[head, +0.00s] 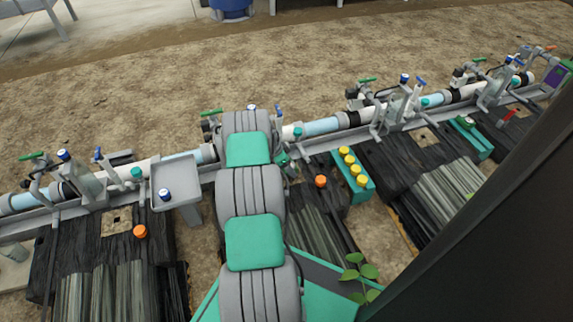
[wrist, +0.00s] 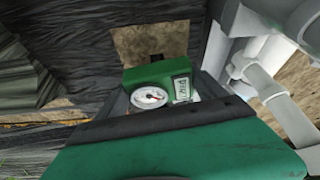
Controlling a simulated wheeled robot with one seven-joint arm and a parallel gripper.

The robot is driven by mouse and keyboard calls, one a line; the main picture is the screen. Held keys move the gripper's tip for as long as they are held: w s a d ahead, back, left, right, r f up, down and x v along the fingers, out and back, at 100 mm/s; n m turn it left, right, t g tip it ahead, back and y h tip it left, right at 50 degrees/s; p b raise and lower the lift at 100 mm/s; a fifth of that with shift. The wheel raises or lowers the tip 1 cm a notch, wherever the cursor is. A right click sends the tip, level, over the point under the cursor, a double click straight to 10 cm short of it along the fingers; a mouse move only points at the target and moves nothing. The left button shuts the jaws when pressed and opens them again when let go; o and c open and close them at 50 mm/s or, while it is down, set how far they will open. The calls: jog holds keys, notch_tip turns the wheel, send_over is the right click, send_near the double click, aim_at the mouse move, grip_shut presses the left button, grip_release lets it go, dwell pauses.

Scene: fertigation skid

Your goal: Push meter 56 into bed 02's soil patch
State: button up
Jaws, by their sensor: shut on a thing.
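In the wrist view, a green meter (wrist: 147,77) with a round white dial and a pale label is held in my gripper (wrist: 165,95). The label's number is too small and turned to read surely. The jaws are shut on the meter; their tips are mostly hidden. A brown soil patch (wrist: 150,38) in the dark bed cover lies just beyond the meter, with a short black part of the meter over it. I cannot tell whether the probe touches the soil. In the head view my arm hides most of this spot; a bit of green (head: 282,158) shows beside it.
Pipes with valves (head: 322,127) run along behind the beds, close to my gripper's right in the wrist view (wrist: 265,85). A green block with yellow caps (head: 358,184) and an orange cap (head: 320,181) sit right of my arm. A grey tray (head: 178,172) stands left.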

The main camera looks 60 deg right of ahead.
jog(key=shift+f, duration=1.3)
jog(key=o, duration=1.4)
jog(key=shift+o, duration=0.2)
jog(key=shift+r, duration=0.1)
jog(key=shift+r+p, duration=2.25)
jog(key=shift+r, duration=1.7)
